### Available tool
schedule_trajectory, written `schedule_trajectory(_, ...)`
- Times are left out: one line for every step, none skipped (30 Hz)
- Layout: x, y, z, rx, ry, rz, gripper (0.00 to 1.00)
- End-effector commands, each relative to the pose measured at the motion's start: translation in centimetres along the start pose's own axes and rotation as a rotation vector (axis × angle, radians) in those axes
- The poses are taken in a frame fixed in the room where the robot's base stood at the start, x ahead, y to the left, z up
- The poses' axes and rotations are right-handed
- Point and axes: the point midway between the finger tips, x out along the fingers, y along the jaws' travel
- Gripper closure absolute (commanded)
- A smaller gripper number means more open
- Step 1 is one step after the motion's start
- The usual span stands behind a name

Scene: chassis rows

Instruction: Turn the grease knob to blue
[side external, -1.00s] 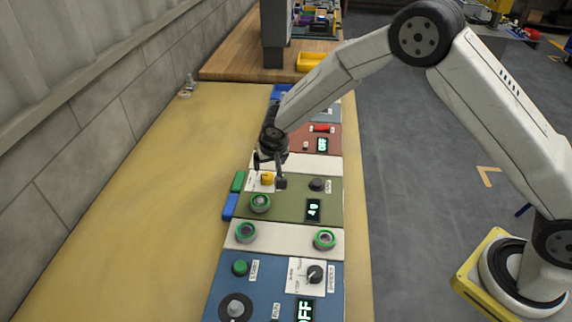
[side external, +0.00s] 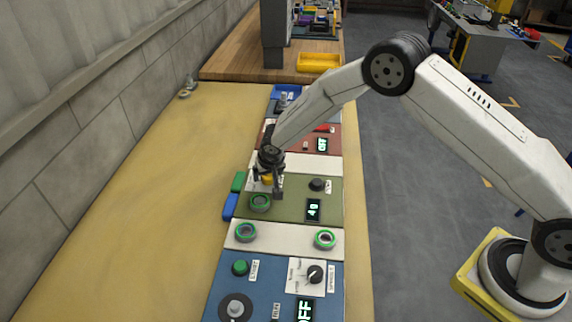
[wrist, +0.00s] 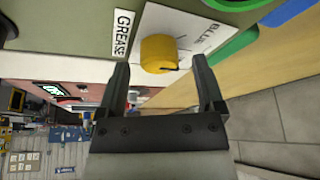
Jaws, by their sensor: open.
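The grease knob (wrist: 158,54) is a yellow round knob on a white plate (wrist: 188,30). The plate sits on the olive panel, with a "GREASE" label (wrist: 122,34) beside it and part of a word like "BLUE" printed on it. In the side view the knob (side external: 267,179) is partly hidden by my gripper (side external: 268,184). In the wrist view my gripper (wrist: 161,88) is open, with one finger on each side of the knob's near end. I cannot tell whether either finger touches it.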

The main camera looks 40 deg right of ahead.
Motion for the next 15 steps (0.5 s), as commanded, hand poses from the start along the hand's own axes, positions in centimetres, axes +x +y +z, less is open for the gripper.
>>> schedule_trajectory(0.37,0.02,0.02,0.000,0.000,0.000,0.13)
schedule_trajectory(0.49,0.01,0.00,0.000,0.000,0.000,0.13)
schedule_trajectory(0.62,0.00,-0.01,0.000,0.000,0.000,0.13)
schedule_trajectory(0.71,0.01,-0.01,0.000,0.000,0.000,0.13)
schedule_trajectory(0.79,0.01,0.00,0.000,0.000,0.000,0.13)
schedule_trajectory(0.86,0.01,0.01,0.000,0.000,0.000,0.13)
schedule_trajectory(0.91,0.01,0.01,0.000,0.000,0.000,0.13)
schedule_trajectory(0.93,0.02,0.02,0.000,0.000,0.000,0.13)
schedule_trajectory(0.95,0.02,0.02,0.000,0.000,0.000,0.13)
schedule_trajectory(0.95,0.01,0.02,0.000,0.000,0.000,0.13)
schedule_trajectory(0.95,0.01,0.01,0.000,0.000,0.000,0.13)
schedule_trajectory(0.94,0.01,0.01,0.000,0.000,0.000,0.13)
schedule_trajectory(0.94,0.02,0.01,0.000,0.000,0.000,0.13)
schedule_trajectory(0.93,0.01,0.01,0.000,0.000,0.000,0.13)
schedule_trajectory(0.93,0.01,0.01,0.000,0.000,0.000,0.16)
